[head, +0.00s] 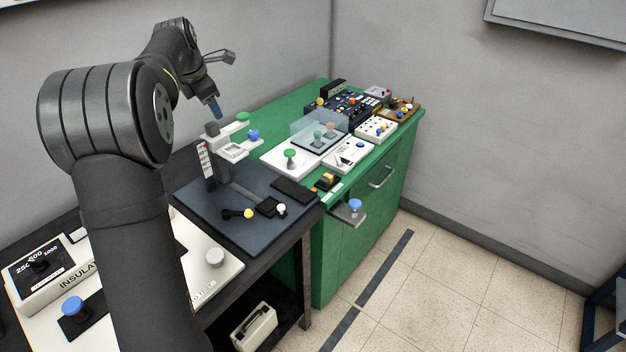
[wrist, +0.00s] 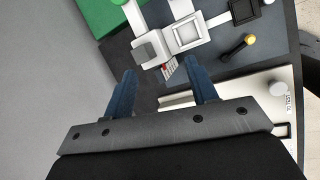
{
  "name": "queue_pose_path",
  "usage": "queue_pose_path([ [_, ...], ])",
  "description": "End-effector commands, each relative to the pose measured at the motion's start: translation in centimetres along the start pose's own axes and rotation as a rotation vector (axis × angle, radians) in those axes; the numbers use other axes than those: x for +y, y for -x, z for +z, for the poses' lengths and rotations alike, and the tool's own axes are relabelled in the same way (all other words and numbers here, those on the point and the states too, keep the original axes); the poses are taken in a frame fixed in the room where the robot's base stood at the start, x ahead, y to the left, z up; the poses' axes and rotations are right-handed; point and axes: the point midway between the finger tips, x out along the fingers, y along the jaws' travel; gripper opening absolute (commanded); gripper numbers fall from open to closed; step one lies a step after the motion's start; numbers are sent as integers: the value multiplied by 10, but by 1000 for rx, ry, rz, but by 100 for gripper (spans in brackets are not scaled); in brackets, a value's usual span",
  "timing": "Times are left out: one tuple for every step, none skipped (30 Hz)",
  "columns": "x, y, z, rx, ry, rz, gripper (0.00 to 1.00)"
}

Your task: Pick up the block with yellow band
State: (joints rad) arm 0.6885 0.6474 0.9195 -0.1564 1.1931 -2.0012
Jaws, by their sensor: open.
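A small dark block with a yellow band (head: 327,181) sits near the front edge of the green bench, just right of the dark table. My gripper (head: 215,108) is in the air above the white stand on the dark table, well to the left of the block. In the wrist view my gripper's two blue fingers (wrist: 162,70) are apart with nothing held between them. The block cannot be made out in the wrist view.
The white stand (head: 238,150), also in the wrist view (wrist: 187,35), rises below my gripper. A yellow-knobbed lever (head: 238,213) lies on the dark table. A clear box (head: 318,133) and white panels with knobs stand behind the block. A blue-knobbed shelf (head: 352,210) juts out nearby.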

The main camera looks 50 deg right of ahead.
Motion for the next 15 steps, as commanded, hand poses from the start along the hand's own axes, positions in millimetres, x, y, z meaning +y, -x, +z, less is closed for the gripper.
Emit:
queue_pose_path([
  [-19,-7,36,-16,20,-25,53],
  [-29,-11,54,-23,41,-39,53],
  [-43,-14,78,-33,67,-55,53],
  [-53,-16,93,-38,86,-68,53],
  [-63,-18,107,-42,105,-80,53],
  [-76,-21,125,-46,127,-96,53],
  [-85,-22,137,-49,143,-107,53],
  [-94,-23,149,-52,158,-117,53],
  [-105,-24,163,-55,176,-130,53],
  [-114,-25,172,-56,189,-139,53],
  [-122,-26,181,-56,201,-149,53],
  [-133,-27,192,-56,217,-161,53],
  [-141,-28,201,-56,227,-169,53],
  [-148,-28,208,-57,238,-177,53],
  [-159,-28,219,-57,251,-187,53],
])
